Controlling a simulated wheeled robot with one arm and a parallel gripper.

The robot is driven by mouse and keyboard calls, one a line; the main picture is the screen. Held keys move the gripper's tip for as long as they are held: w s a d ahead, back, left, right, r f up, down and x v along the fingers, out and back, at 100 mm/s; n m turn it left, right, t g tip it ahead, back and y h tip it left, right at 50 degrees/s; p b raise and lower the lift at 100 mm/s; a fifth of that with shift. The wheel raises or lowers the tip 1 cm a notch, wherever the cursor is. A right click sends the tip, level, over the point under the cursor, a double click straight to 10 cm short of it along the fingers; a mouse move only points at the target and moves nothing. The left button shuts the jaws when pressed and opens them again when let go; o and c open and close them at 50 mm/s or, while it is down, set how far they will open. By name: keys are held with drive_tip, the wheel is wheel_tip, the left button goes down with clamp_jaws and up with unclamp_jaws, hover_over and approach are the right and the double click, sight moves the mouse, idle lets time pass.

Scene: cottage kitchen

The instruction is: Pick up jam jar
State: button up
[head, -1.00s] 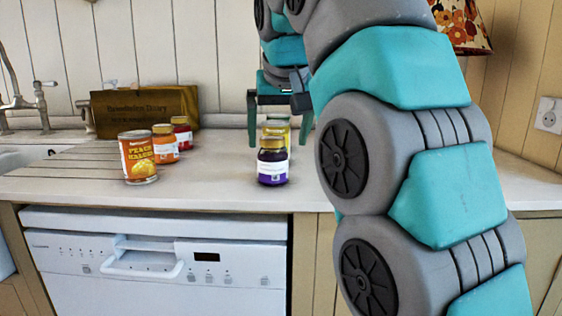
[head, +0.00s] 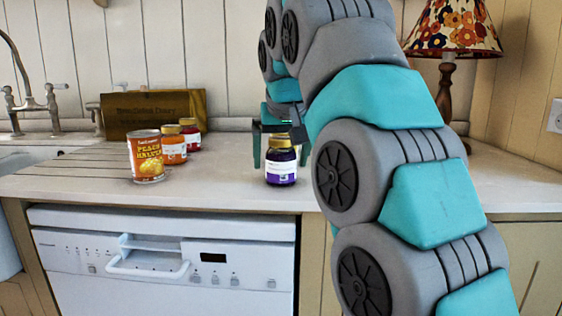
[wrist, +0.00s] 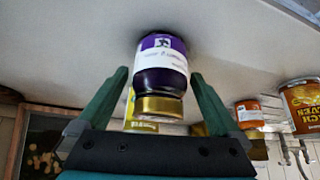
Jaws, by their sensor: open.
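A purple jam jar (head: 281,165) with a gold lid and white label stands upright on the counter near its front edge. My gripper (head: 280,152) is open and points down around the jar's position, with a green finger showing on each side of it. In the wrist view, which is upside down, the purple jar (wrist: 160,72) appears between my open fingertips (wrist: 159,78), with its lid toward the palm. I cannot tell whether either finger touches it. Part of another yellowish jar (wrist: 140,125) shows beyond its lid; the purple jar and gripper hide it in the head view.
A peach halves can (head: 146,157), an orange jar (head: 173,146) and a red jar (head: 190,134) stand to the left. A wooden box (head: 153,112) is behind them, by the sink tap. A lamp (head: 455,30) stands at the right. The counter (head: 225,180) left of the purple jar is clear.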

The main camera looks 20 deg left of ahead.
clamp_jaws()
idle(0.7)
